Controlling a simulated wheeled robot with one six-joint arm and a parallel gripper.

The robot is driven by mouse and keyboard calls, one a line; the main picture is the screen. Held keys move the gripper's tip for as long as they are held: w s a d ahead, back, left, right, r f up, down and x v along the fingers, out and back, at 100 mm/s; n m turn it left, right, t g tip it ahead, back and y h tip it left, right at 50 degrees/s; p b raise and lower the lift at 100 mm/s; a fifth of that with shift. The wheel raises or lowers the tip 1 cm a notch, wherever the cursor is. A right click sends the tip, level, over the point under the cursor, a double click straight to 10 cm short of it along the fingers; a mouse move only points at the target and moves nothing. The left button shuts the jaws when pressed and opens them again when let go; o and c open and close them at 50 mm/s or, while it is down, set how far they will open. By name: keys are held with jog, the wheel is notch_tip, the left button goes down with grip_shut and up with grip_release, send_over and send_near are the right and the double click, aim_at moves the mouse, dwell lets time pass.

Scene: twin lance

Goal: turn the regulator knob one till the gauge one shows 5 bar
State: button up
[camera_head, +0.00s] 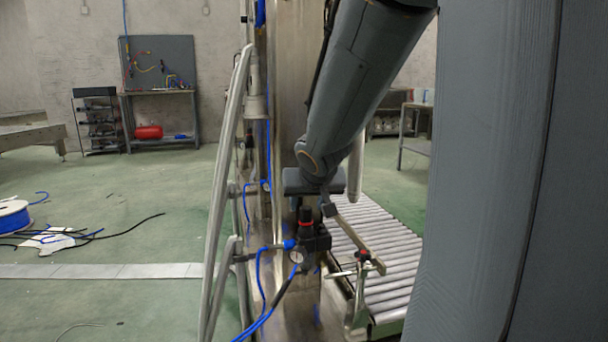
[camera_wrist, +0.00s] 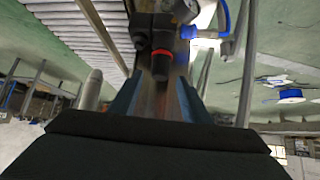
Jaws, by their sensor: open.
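The regulator (camera_head: 318,243) is a dark block on the metal post, with a dark knob (camera_head: 305,213) above a red ring. A small pale round gauge (camera_head: 296,256) sits low on its left; its reading is too small to make out. My gripper (camera_head: 314,198) is just above the knob in the head view, partly hidden by its own body. In the wrist view the open fingers (camera_wrist: 158,92) stand on both sides of the line to the knob (camera_wrist: 161,68). The knob's end shows between them; I cannot tell whether they touch it.
Blue hoses (camera_head: 262,280) and a fitting (camera_wrist: 205,33) run beside the regulator. A slanted metal frame (camera_head: 225,190) stands to the left. A roller conveyor (camera_head: 380,245) and a bracket arm (camera_head: 355,235) lie right of the post. The green floor at left is mostly free.

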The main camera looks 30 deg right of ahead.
jog(key=s+a+r+n+g+y+p, duration=0.1)
jog(key=s+a+r+g+p, duration=0.1)
jog(key=s+a+r+p, duration=0.4)
jog(key=s+a+r+n+g+y+p, duration=0.1)
jog(key=s+a+r+n+g+p, duration=0.1)
jog(key=s+a+r+p, duration=0.5)
jog(key=shift+s+r+g+p, duration=0.55)
jog(key=shift+s+p, duration=2.7)
jog(key=shift+p, duration=2.9)
jog(key=shift+a+f, duration=0.1)
jog(key=shift+f, duration=0.05)
jog(key=s+a+r+n+g+y+p, duration=0.1)
jog(key=s+a+r+g+p, duration=0.2)
jog(key=s+a+r+p, duration=0.3)
jog(key=s+r+p, duration=0.2)
jog(key=s+p, duration=0.2)
jog(key=p, duration=0.1)
jog(key=shift+s+a+n+y, duration=0.15)
jog(key=shift+s+n+y, duration=0.15)
jog(key=shift+n, duration=0.1)
